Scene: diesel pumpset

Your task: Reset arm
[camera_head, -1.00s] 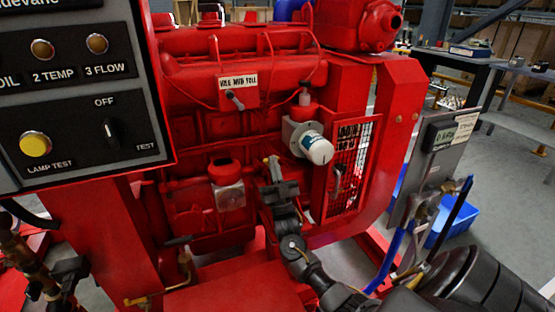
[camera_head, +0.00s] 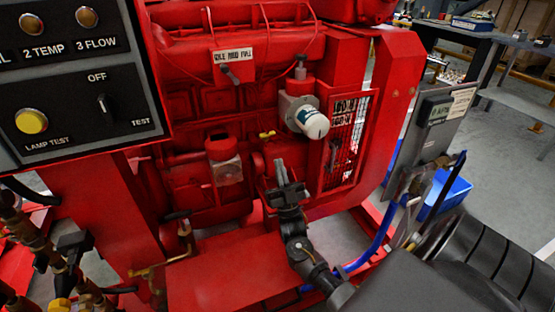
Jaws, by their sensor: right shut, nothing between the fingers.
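My right gripper (camera_head: 281,172) is black and reaches in from the lower right. Its two fingers are together with nothing between them, and they point up toward the red engine (camera_head: 230,115). The fingertips show in front of the engine's lower side, left of the mesh guard (camera_head: 347,145) and below the white filter (camera_head: 311,122). A small yellow-handled valve (camera_head: 267,134) shows just above the fingertips, apart from them in the picture. My left gripper is not in view.
A control panel (camera_head: 85,85) with a yellow lamp-test button (camera_head: 31,121) and a black switch fills the upper left. Brass pipes (camera_head: 35,240) stand at lower left. A grey gauge box (camera_head: 438,110), blue hose (camera_head: 380,232) and blue bin (camera_head: 452,192) are at right.

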